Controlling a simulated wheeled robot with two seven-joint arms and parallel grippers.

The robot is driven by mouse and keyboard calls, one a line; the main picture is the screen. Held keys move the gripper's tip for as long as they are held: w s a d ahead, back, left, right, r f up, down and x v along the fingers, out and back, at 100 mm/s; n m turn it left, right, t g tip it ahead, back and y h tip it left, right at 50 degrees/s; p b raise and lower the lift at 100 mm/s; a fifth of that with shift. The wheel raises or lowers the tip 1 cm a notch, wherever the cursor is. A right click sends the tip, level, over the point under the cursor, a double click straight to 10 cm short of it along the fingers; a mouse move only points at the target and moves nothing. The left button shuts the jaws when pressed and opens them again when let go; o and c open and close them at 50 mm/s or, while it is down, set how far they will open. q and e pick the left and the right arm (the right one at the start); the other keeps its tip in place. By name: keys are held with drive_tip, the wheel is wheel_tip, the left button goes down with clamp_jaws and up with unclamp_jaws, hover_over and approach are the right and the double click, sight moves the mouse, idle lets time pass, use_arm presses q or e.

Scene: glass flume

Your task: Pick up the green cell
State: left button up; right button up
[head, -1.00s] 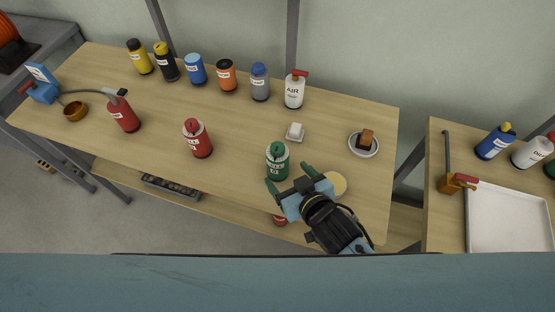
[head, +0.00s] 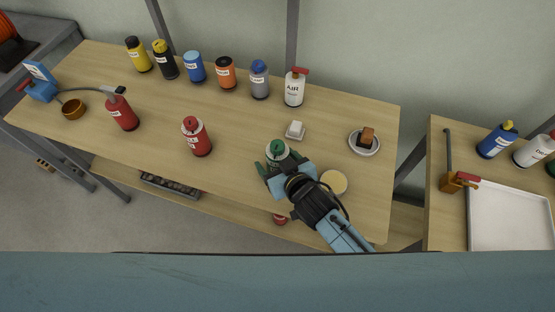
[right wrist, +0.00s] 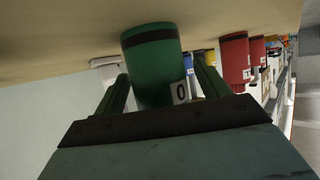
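The green cell (head: 277,149), a green canister with a pale label, stands upright near the front of the wooden table. My right gripper (head: 278,162) is low at its front, with one finger on each side of it. The right wrist view shows the green cell (right wrist: 152,58) between the two green fingers of the gripper (right wrist: 163,72), with narrow gaps beside it. The gripper is open, and the cell's lower front is partly hidden by it in the head view. My left gripper is not in view.
A red canister (head: 196,137) stands to the left. A white block (head: 295,130) lies behind and a round yellowish disc (head: 334,181) lies right of the gripper. A dish (head: 364,150) holds a brown block. Several bottles line the back edge.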

drive_tip(key=c, duration=0.9)
drive_tip(key=shift+c, duration=0.4)
drive_tip(key=shift+r, duration=0.1)
